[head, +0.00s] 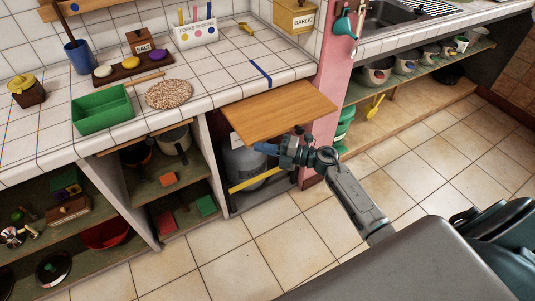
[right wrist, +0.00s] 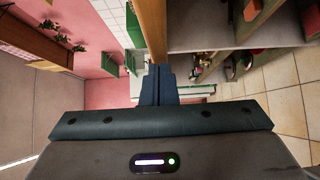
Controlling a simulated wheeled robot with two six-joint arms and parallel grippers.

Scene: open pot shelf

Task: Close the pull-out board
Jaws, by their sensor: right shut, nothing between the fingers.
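The pull-out board (head: 277,110) is a flat brown wooden panel. It sticks out from under the tiled counter, over an open bay. My right gripper (head: 262,147) is shut and empty, close to the board's front edge and just below it in the picture. In the right wrist view the shut fingers (right wrist: 158,72) point at the board's wooden edge (right wrist: 153,28). I cannot tell whether they touch it. My left gripper is not in view.
The tiled counter (head: 215,80) holds a green tray (head: 102,109) and a round trivet (head: 169,94). A grey gas cylinder (head: 243,164) stands in the bay under the board. A pink post (head: 328,90) is right of the board. The tiled floor (head: 270,245) in front is clear.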

